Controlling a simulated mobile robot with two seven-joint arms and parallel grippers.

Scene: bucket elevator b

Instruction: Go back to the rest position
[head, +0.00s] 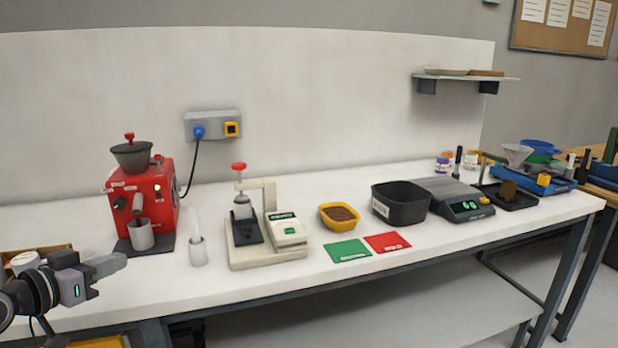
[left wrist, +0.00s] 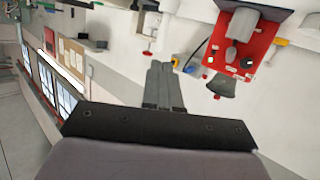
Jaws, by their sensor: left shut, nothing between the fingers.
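My left gripper (head: 108,264) is at the lower left in the head view, at the front left end of the white bench (head: 200,292). Its fingers are together with nothing between them, and they point right. In the left wrist view the shut fingers (left wrist: 162,84) show in the middle, and the scene is turned upside down. The red grinder (head: 160,192) stands behind and to the right of the gripper, apart from it. The grinder also shows in the left wrist view (left wrist: 240,45). My right gripper is not in either view.
A white press stand (head: 285,250), yellow bowl (head: 340,216), black bin (head: 400,204) and grey scale (head: 455,198) stand along the bench. Green (head: 348,251) and red (head: 388,242) cards lie in front. A brown box (head: 35,254) is behind my left gripper. The bench's front strip is mostly clear.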

